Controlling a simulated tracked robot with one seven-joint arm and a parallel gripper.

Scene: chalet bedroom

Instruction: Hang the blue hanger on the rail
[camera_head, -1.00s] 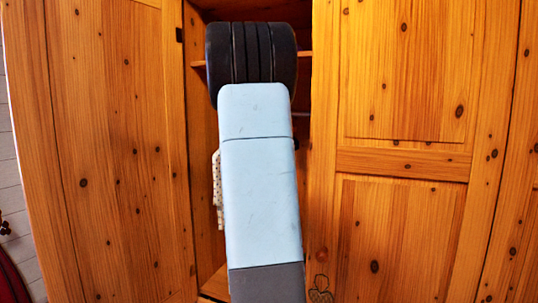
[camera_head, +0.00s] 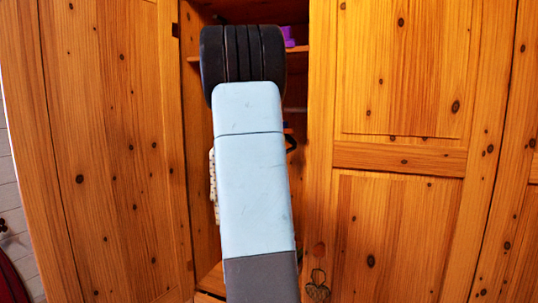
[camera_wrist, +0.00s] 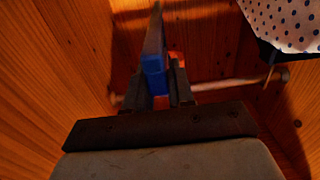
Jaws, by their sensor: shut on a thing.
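The blue hanger (camera_wrist: 154,66) stands between the fingers of my gripper (camera_wrist: 160,92) in the wrist view. My gripper is shut on it, and the hanger is seen nearly edge-on. The pale rail (camera_wrist: 238,82) runs across the wardrobe behind the fingers, its middle hidden by them. I cannot tell whether the hanger touches the rail. In the head view my arm covers the gripper and the hanger.
A white dotted garment (camera_wrist: 285,22) hangs at the right in the wrist view; its edge shows in the head view (camera_head: 213,185). A purple object (camera_head: 288,36) is on the upper shelf. The wardrobe's left door (camera_head: 110,150) and right door (camera_head: 400,150) flank the opening.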

